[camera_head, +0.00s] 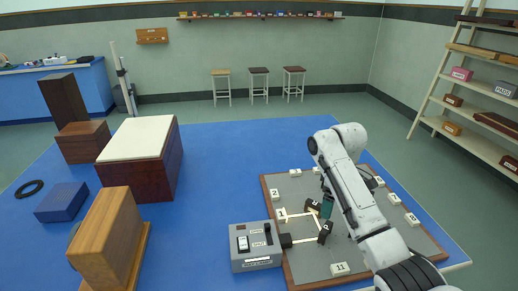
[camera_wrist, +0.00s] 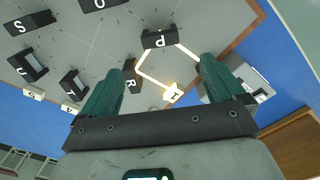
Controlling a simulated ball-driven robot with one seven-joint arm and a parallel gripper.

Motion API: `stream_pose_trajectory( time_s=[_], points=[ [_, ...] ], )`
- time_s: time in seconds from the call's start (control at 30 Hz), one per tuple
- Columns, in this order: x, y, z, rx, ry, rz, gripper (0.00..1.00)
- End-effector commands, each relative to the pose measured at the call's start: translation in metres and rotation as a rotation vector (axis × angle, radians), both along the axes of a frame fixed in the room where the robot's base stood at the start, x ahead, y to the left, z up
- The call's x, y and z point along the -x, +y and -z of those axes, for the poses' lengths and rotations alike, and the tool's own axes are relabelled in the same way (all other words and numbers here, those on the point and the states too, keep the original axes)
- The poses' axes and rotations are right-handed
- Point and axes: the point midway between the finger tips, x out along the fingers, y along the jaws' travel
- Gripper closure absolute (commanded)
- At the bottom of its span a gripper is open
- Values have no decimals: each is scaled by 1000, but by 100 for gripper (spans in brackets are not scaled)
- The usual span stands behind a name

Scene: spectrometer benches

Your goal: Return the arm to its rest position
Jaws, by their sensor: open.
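My white arm (camera_head: 355,185) reaches in from the lower right in the head view, over a grey board with a wooden rim (camera_head: 266,205). My gripper (camera_head: 326,208) is low over the board, partly hidden by the arm. In the wrist view its two green fingers (camera_wrist: 162,70) are spread wide with nothing held between them.
A grey switch box (camera_head: 256,262) stands at the board's near left edge. Numbered white blocks, such as the one marked 11 (camera_head: 340,268), line the board. A wooden case (camera_head: 108,236) and a cream-topped box (camera_head: 140,138) stand further left. The blue surface behind the board (camera_head: 235,150) is clear.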

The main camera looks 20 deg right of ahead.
Motion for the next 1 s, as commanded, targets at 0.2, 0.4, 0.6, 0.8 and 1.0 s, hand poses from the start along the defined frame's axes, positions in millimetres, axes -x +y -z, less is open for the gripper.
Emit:
stream_pose_trajectory(
  time_s=[0.2, 0.4, 0.6, 0.8, 1.0],
  points=[
    [0, 11, 7, -7, -10, -1, 4],
    [13, 79, 48, -55, -94, 38, 4],
    [55, 147, 85, -110, -199, 138, 4],
    [117, 186, 103, -140, -282, 266, 4],
    [180, 196, 101, -139, -355, 385, 4]
  ],
)
